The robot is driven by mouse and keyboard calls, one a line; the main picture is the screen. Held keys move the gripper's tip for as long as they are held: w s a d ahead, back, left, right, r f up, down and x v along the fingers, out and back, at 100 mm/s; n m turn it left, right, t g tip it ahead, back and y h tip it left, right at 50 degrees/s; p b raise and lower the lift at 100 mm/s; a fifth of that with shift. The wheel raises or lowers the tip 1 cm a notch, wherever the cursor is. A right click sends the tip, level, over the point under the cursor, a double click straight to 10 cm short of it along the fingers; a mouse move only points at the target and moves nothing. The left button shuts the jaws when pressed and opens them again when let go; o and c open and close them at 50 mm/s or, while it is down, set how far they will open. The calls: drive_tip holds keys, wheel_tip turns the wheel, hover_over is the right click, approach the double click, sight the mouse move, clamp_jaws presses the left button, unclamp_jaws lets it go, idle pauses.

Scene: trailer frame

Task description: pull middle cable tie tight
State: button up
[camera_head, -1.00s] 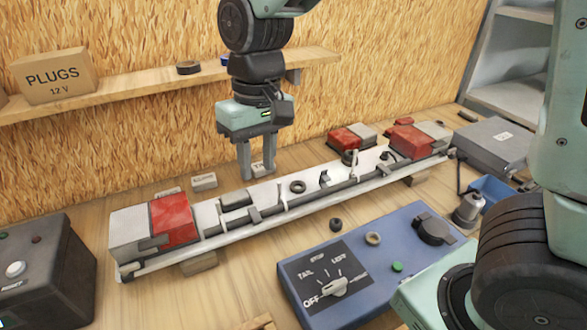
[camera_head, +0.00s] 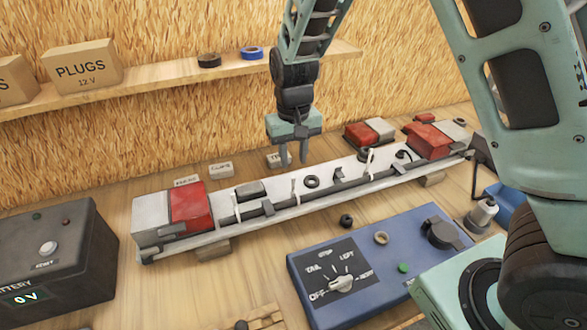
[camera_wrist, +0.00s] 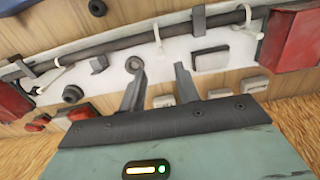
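A white bar (camera_head: 222,235) lies across the bench with a dark cable (camera_head: 328,188) along it. The middle cable tie (camera_head: 295,192), thin and white, is around the cable with its tail standing up; it also shows in the wrist view (camera_wrist: 157,36). Similar ties stand to the left (camera_head: 236,207) and right (camera_head: 369,161). My gripper (camera_head: 294,160) is open and empty, pointing down above the bar's far edge, behind the middle tie and apart from it. In the wrist view its two fingers (camera_wrist: 160,88) are spread, with the tie beyond their tips.
Red-and-white lamps sit at the bar's left (camera_head: 190,206) and right (camera_head: 428,142) ends. A black ring (camera_head: 312,181) and a grey clip (camera_head: 339,176) are close to the middle tie. A blue switch box (camera_head: 375,260) stands in front, a battery box (camera_head: 55,250) at left. A shelf (camera_head: 150,88) runs behind.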

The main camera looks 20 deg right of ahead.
sight(293, 178)
wheel_tip(293, 178, down, 6)
drive_tip(key=shift+r+p, duration=0.15)
drive_tip(key=shift+p, duration=0.3)
clamp_jaws()
